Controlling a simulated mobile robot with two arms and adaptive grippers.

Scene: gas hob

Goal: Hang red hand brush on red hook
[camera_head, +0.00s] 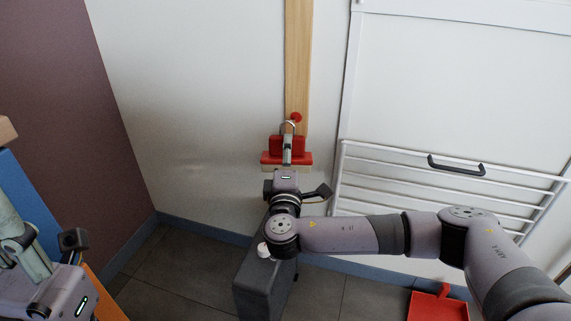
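The red hand brush (300,158) is held upright against the wall side, with its wide red head and pale bristle edge low and a metal-looking loop at its top. My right gripper (287,145) reaches up in front of the brush and appears shut on its handle, which the fingers partly hide. The red hook (296,117) is a round red knob on the wooden strip. The loop lies just below and left of the hook; I cannot tell whether they touch. My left gripper (22,243) is partly in view at the lower left, its fingers unclear.
A wooden strip (298,50) runs up the white wall. A white rack (400,165) and a panel with a black handle (456,167) stand to the right. A grey box (262,285) is below my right gripper. A red dustpan (438,305) lies on the floor at lower right.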

